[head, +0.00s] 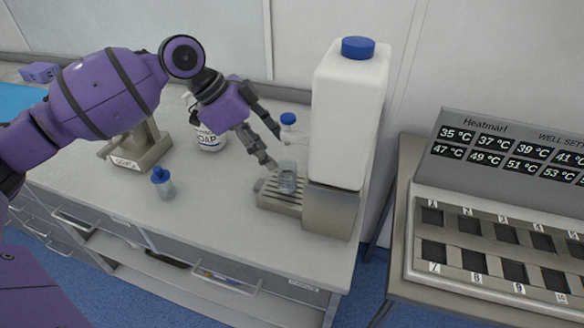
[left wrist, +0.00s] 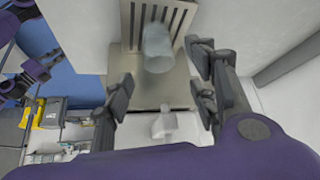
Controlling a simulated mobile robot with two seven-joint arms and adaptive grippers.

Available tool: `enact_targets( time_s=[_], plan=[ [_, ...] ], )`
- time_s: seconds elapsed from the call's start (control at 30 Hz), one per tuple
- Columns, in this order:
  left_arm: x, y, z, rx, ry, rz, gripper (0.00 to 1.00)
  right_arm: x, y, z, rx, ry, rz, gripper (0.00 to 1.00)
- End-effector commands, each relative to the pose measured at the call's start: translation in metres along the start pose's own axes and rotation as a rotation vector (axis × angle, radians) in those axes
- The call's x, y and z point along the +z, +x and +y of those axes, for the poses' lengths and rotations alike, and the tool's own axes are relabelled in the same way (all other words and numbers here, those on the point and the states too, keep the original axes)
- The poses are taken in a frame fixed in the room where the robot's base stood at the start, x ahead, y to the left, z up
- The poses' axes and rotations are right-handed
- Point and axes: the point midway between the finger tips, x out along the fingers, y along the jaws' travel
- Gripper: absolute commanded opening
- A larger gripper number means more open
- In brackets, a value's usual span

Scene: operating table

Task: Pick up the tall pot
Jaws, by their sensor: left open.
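A small clear pot (head: 288,178) stands upright on the slotted drip tray (head: 270,200) of the white dispenser. It also shows as a translucent cylinder in the left wrist view (left wrist: 158,48). My left gripper (head: 272,148) is open and empty, its fingers just above and to the left of the pot in the head view. In the left wrist view the open fingers (left wrist: 160,97) lie to either side below the pot, apart from it.
The tall white dispenser (head: 348,115) with a blue cap stands right beside the pot. Blue-capped bottles stand behind (head: 288,130) and at the front left (head: 163,183). A soap bottle (head: 211,138) is behind my left gripper. The counter's front middle is clear.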

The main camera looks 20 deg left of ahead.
Motion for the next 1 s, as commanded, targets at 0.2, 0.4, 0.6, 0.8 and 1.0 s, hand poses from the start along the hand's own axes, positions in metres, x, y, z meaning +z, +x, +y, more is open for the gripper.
enact_targets(
  time_s=[0.2,0.4,0.6,0.8,1.0],
  plan=[
    [0.001,0.025,0.000,0.001,0.000,0.000,0.53,0.018,-0.006,0.002,0.005,0.003,-0.034,0.00],
    [0.002,0.054,0.000,0.001,0.000,0.002,0.53,0.009,-0.006,0.002,0.005,0.002,-0.020,0.00],
    [0.003,0.071,-0.001,-0.001,0.000,0.002,0.53,-0.001,-0.004,0.001,0.002,0.001,-0.001,0.00],
    [0.003,0.072,-0.001,-0.001,0.000,0.001,0.53,-0.002,-0.004,0.001,0.001,0.001,0.000,0.00],
    [0.003,0.072,0.000,-0.001,0.000,0.001,0.26,0.000,-0.004,0.001,0.001,0.001,-0.002,0.00]
  ],
)
